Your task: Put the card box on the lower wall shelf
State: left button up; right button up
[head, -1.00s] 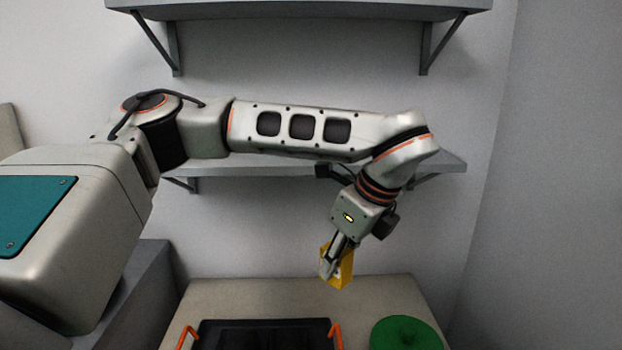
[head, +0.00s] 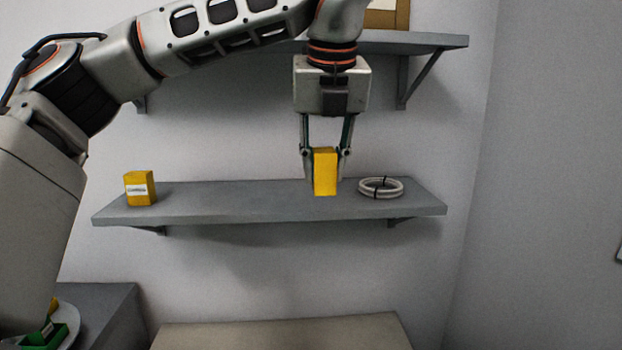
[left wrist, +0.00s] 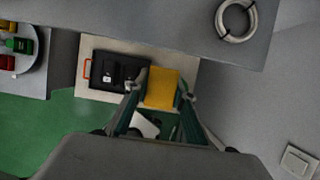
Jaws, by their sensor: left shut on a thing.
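My left gripper (head: 325,165) points down and is shut on a plain yellow card box (head: 325,174), which hangs upright between its fingers. In the head view the box overlaps the lower wall shelf (head: 240,203), right of its middle. In the left wrist view the box (left wrist: 161,88) shows between the fingers (left wrist: 161,95), just outside the front edge of the shelf (left wrist: 150,18), with the bench below it. It looks held in front of the shelf, not resting on it. My right gripper is not in view.
Another yellow box with a label (head: 139,189) stands at the shelf's left end. A white cable coil (head: 380,187) lies right of the held box. The shelf between is clear. An upper shelf (head: 430,42) holds a wooden frame (head: 388,14). A black tray (left wrist: 110,72) sits on the bench below.

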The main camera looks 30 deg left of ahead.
pick_arm(q)
jog(key=w+a+p, duration=0.1)
jog(key=w+a, duration=0.1)
jog(key=w, duration=0.1)
jog(key=w+a+f+p, duration=0.1)
jog(key=w+a, duration=0.1)
jog(key=w, duration=0.2)
jog(key=w+a+f+p, duration=0.1)
jog(key=w+a, duration=0.1)
jog(key=w, duration=0.1)
jog(key=shift+w+a+f, duration=0.1)
jog(key=shift+w+f, duration=0.05)
jog(key=shift+w, duration=0.05)
jog(key=shift+f, duration=0.5)
notch_tip(320, 180, down, 3)
jog(key=shift+f, duration=0.15)
jog(key=shift+w+a+f+p, duration=0.1)
jog(key=shift+w+f+p, duration=0.05)
jog(key=shift+p, duration=0.25)
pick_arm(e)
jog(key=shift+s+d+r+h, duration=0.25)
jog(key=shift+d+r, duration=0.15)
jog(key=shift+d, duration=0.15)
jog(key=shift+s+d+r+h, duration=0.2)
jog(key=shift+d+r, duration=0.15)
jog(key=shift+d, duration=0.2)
pick_arm(q)
jog(key=shift+f, duration=0.15)
